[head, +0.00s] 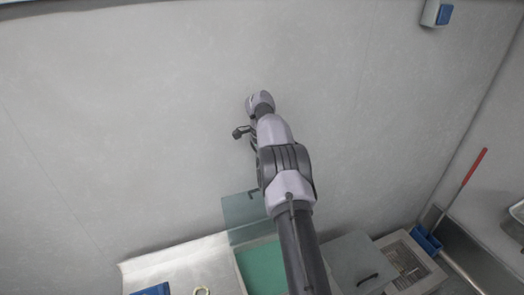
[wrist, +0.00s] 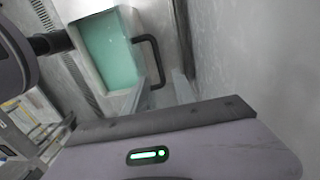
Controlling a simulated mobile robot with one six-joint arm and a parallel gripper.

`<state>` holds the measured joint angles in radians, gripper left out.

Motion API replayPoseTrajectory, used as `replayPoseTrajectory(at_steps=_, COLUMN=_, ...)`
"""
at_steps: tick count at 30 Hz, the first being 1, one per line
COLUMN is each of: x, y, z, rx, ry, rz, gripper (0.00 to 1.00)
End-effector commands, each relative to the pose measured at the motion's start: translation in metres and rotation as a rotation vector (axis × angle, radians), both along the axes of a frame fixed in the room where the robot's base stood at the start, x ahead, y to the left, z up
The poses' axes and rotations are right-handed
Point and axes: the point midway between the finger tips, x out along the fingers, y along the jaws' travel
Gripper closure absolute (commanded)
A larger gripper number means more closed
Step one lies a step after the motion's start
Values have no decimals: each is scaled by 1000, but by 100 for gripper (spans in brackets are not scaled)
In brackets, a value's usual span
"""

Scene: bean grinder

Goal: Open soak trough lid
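The soak trough (head: 262,268) holds green liquid and is partly covered by my arm in the head view. It also shows at upper left in the wrist view (wrist: 110,50). Its translucent lid (head: 240,212) stands raised at the trough's back, near the wall. A dark bar handle (wrist: 157,60) on the lid shows beside the trough. My gripper (wrist: 170,90) is close to the handle, above the trough. Its pale housing with a green light fills the lower part of the wrist view. Whether the fingers touch the handle is unclear. My arm hides the gripper in the head view.
A closed grey lid (head: 350,262) with a dark handle is right of the trough. Beyond it are a grated basin (head: 405,260) and a red-handled brush in a blue holder (head: 426,240). A steel counter (head: 190,265) lies left. The bare wall (head: 130,110) is close behind.

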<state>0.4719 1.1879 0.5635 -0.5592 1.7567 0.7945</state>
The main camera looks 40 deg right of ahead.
Motion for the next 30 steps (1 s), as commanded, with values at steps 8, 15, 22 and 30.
replayPoseTrajectory(at_steps=8, x=6, y=-1, z=88, rx=-1, ry=-2, rz=-1, gripper=67)
replayPoseTrajectory(at_steps=15, x=7, y=-2, z=104, rx=0, ry=-1, rz=0, gripper=67)
replayPoseTrajectory(at_steps=22, x=7, y=-2, z=101, rx=0, ry=0, rz=0, gripper=67)
replayPoseTrajectory(at_steps=30, x=8, y=-1, z=101, rx=-1, ry=-3, rz=5, gripper=67)
